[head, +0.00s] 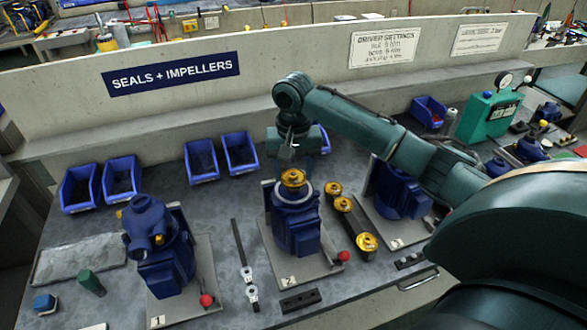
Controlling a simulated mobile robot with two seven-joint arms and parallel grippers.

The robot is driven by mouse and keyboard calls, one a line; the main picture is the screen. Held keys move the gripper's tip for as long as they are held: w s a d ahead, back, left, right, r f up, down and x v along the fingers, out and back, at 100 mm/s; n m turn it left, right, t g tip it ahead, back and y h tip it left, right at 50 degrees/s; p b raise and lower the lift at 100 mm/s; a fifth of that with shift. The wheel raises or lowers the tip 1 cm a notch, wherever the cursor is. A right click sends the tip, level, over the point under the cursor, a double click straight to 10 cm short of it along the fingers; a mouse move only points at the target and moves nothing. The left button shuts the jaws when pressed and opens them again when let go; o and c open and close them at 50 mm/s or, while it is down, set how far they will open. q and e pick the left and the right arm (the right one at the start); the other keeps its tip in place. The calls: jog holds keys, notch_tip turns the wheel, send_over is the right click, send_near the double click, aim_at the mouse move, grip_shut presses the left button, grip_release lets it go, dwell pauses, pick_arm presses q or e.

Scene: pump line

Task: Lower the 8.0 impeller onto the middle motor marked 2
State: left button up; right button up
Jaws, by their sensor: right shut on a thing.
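The middle motor (296,228) is blue and stands upright on a grey plate marked 2 (290,280). A light ring shows at its top. The brass impeller (292,178) is at the top of this motor, over the ring. I cannot tell whether it touches the motor or hangs just above it. My right gripper (293,166) points down from above and is shut on the impeller; its fingertips are small and hard to make out. Any size marking on the impeller is too small to read. My left gripper is not in view.
Several brass parts (366,243) stand in a row right of the middle motor. A blue motor (166,262) on plate 1 is at left; another (402,200) is at right, partly behind my arm. A red-knobbed lever (343,257) is close by. Blue bins (201,160) line the back.

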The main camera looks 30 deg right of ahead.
jog(key=shift+f, duration=0.3)
jog(key=o, duration=1.5)
jog(key=shift+r, duration=0.1)
jog(key=shift+r, duration=4.4)
